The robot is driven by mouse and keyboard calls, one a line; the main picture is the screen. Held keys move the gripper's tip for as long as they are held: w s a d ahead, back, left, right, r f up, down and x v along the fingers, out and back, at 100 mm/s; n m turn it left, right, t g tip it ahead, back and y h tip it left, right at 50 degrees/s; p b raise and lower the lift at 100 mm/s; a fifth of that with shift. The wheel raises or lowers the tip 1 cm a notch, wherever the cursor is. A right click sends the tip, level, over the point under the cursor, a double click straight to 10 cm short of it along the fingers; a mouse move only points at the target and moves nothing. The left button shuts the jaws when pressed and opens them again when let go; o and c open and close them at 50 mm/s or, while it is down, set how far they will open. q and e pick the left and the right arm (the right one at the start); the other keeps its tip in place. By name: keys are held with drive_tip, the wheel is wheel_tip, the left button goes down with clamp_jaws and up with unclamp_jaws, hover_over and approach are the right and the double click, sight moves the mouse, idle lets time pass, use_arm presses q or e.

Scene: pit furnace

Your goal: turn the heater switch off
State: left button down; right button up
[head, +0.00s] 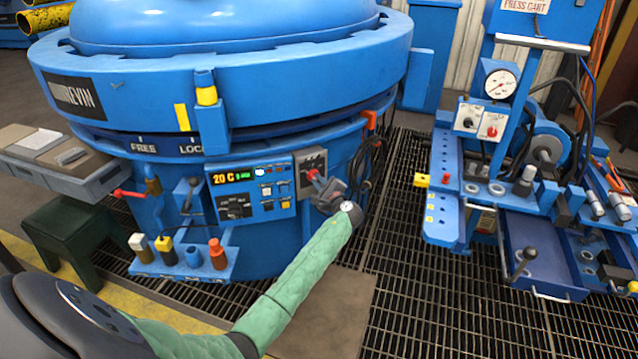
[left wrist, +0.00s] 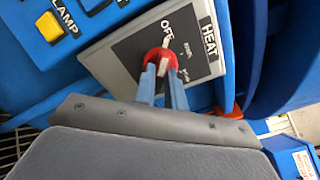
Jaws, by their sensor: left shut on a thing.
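The heater switch is a red knob (left wrist: 160,55) with a pale pointer, on a grey plate (left wrist: 125,60) labelled HEAT and OFF. In the left wrist view the pointer lies between my fingers and is partly hidden; it appears to lean towards the OFF label. In the head view the red knob (head: 312,174) shows at the right end of the furnace's control panel. My left gripper (head: 319,181) reaches it from the lower right. Its two blue fingers (left wrist: 161,73) are shut on the knob. My right gripper is in neither view.
The blue control panel (head: 251,189) with a lit display reading 20 C sits left of the switch. Dark cables (head: 368,160) hang at the right. A blue press cart (head: 445,180) stands further right, across grating.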

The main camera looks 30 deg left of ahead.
use_arm(q)
drive_tip(key=c, duration=1.5)
unclamp_jaws()
drive_tip(key=shift+o, duration=0.2)
drive_tip(key=v, duration=0.8)
drive_tip(key=shift+n, duration=0.3)
